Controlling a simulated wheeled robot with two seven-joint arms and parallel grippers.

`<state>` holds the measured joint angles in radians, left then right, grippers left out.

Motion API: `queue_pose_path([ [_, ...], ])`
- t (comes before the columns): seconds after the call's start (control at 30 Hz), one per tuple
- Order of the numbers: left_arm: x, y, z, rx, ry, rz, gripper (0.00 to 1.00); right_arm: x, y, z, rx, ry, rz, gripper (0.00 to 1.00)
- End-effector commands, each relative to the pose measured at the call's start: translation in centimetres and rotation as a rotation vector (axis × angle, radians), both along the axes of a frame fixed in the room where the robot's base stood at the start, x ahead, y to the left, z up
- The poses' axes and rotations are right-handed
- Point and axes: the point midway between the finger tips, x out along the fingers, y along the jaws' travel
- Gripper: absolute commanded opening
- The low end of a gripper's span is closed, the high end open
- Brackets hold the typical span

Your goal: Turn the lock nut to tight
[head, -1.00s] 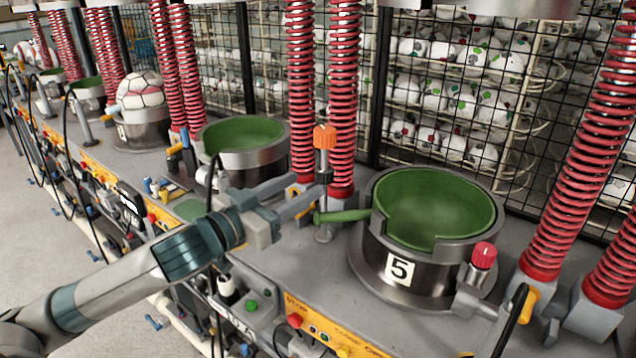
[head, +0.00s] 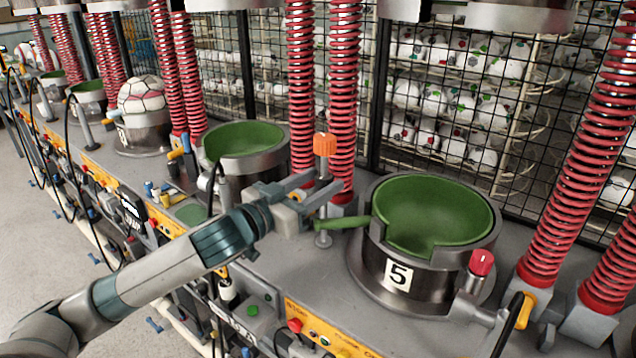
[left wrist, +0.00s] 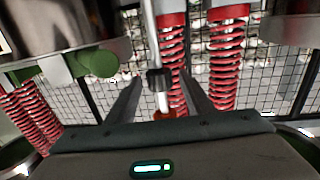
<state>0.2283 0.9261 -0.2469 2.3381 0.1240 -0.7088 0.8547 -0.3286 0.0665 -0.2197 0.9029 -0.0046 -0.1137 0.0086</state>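A thin upright post stands left of press 5, with an orange knob (head: 325,144) on top. My left gripper (head: 321,186) is at the post, below the orange knob. Its two fingers are apart, one on each side of the post in the left wrist view (left wrist: 162,98); contact is not clear. My right gripper is out of view.
The green-lined bowl of press 5 (head: 398,274) is right of the post, with a red knob (head: 481,262) at its front. Red springs (head: 343,95) stand close behind the post. Another green-lined bowl (head: 245,138) is behind my left gripper. A wire mesh fence closes the back.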

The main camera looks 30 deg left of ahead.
Motion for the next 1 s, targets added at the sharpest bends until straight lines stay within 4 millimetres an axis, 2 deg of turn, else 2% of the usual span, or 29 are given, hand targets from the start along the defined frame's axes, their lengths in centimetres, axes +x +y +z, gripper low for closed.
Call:
queue_pose_path([
  [0.03, 0.0, 0.0, 0.0, 0.0, 0.0, 0.0, 0.38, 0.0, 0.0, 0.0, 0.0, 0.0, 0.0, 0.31],
  [0.17, 0.0, 0.0, 0.0, 0.0, 0.0, 0.0, 0.07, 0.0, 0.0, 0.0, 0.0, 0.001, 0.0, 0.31],
  [0.47, 0.1, 0.1, -0.1, 0.007, 0.003, -0.033, 0.07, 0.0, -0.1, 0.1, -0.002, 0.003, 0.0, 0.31],
  [0.77, 0.1, 0.3, -0.1, 0.003, 0.003, -0.128, 0.07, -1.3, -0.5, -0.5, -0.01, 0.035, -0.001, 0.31],
  [1.0, 0.0, 0.2, -0.1, -0.001, 0.001, -0.135, 0.07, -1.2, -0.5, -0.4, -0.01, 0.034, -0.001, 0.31],
])
